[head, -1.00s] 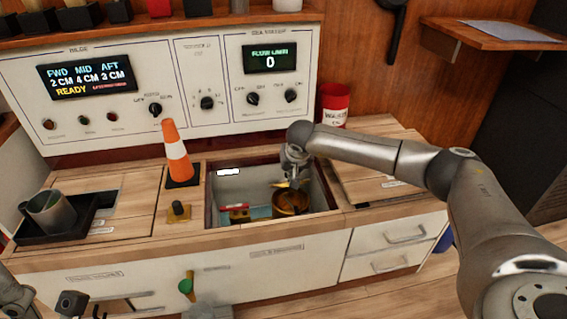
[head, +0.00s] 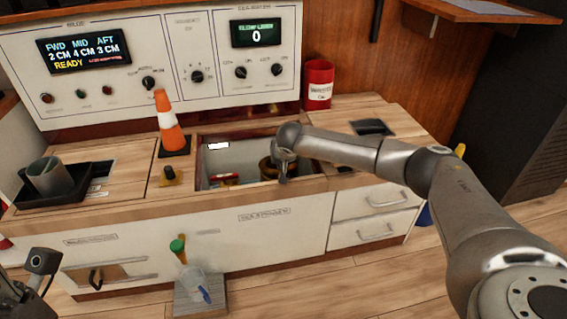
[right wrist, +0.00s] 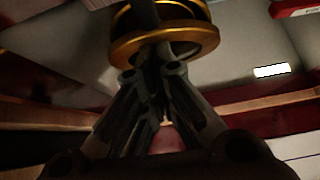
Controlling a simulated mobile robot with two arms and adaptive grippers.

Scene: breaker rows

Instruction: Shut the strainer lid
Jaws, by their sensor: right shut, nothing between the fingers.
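The brass strainer (head: 266,170) stands in the open recess (head: 228,183) in the countertop. My right arm partly hides it. In the right wrist view its brass rim (right wrist: 165,42) shows just beyond the fingers, with a dark upright part inside it. I cannot tell how its lid lies. My right gripper (head: 283,180) is shut and empty, pointing down at the front right of the strainer, near the recess's front edge. Its closed fingers also show in the right wrist view (right wrist: 153,85). Part of my left gripper (head: 35,275) shows at the lower left; its jaws are unclear.
An orange cone (head: 168,125) stands left of the recess. A black tray (head: 85,190) with a grey cup (head: 50,176) is further left. A red can (head: 318,82) stands behind, right of the control panel (head: 190,60). A green-handled item (head: 178,247) shows before the cabinet front.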

